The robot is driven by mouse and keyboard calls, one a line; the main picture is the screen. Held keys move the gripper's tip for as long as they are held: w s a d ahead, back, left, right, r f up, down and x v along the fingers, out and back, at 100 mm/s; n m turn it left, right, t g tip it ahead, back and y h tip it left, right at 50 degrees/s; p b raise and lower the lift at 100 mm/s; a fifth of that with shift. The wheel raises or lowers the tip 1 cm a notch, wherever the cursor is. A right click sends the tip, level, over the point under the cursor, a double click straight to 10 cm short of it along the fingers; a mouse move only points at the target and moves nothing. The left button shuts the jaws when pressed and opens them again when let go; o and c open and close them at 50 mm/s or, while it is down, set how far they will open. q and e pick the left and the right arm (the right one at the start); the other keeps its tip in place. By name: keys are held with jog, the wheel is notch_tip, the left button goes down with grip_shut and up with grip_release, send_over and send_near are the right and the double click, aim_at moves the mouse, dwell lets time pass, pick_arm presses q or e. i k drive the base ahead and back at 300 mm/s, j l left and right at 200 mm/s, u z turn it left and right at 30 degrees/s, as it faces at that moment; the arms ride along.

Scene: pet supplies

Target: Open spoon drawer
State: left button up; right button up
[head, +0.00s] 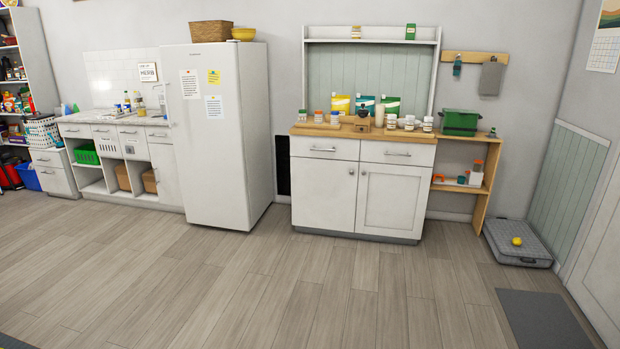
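A white cabinet with a wooden top has a left drawer (345,146) and a right drawer (420,153), each with a metal handle. Both drawers look shut, and the two doors below them are shut. The long counter at the left also has several white drawers (75,130) under its top, which look shut. No label or spoon shows which one is the spoon drawer, and the drawer insides are hidden. Neither of my grippers is in view.
A white fridge (215,140) stands between the counter (185,130) and the cabinet (322,190). Jars and pouches stand on the cabinet top. A grey scale (510,250) with a yellow ball and a dark mat (540,320) lie at the right. The wooden floor ahead is clear.

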aim_at(301, 145)
jog(key=i+l+z, duration=0.1)
jog(key=i+z, duration=0.35)
jog(key=i, duration=3.85)
